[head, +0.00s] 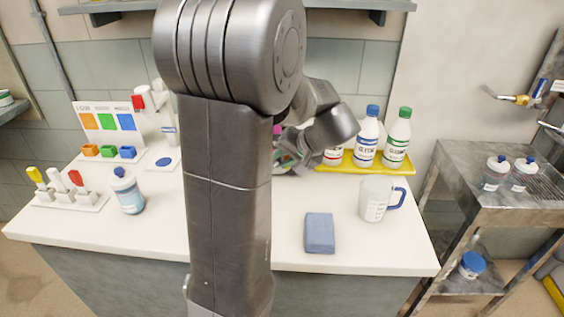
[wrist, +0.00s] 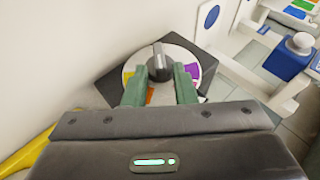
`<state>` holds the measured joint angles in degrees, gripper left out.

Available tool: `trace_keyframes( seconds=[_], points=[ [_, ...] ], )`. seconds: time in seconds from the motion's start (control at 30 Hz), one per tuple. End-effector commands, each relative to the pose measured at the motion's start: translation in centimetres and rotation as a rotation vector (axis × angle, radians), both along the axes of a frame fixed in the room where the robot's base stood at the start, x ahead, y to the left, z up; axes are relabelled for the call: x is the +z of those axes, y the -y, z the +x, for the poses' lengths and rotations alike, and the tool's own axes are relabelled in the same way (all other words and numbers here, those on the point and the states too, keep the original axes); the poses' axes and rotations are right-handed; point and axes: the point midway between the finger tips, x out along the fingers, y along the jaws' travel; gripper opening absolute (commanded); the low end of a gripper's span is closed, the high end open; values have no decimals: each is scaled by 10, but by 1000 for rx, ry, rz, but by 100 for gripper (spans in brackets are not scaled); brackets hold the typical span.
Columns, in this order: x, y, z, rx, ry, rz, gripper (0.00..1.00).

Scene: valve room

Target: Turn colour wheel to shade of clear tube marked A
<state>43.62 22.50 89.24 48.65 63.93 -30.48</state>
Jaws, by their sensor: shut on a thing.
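The colour wheel (wrist: 207,72) is a round disc on a dark square base in the wrist view. Purple, yellow and orange patches show on it. A dark grey knob (wrist: 158,55) stands at its middle. My gripper (wrist: 159,80) has its two green fingers on either side of the knob and is shut on it. In the head view my arm hides most of the wheel; my gripper (head: 288,155) shows only in part beside the arm. I cannot make out a clear tube marked A in either view.
A yellow tray (head: 350,167) with several bottles stands right of the gripper. A mug (head: 374,201) and a blue sponge (head: 319,233) are at the front right. A bottle (head: 128,192), a rack (head: 70,200) and a colour board (head: 108,122) are at the left.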

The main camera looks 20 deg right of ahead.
Motion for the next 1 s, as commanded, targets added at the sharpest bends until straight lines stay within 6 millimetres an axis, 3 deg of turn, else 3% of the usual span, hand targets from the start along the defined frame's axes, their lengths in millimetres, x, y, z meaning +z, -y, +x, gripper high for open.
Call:
trace_keyframes(
  seconds=[0.67, 0.7, 0.73, 1.0],
  points=[
    [-6, -2, -2, 5, -5, 18, 2],
    [-6, -3, -2, 5, -6, 19, 28],
    [-6, -3, -2, 5, -6, 19, 33],
    [-3, -1, -1, 3, 0, 15, 33]
  ],
)
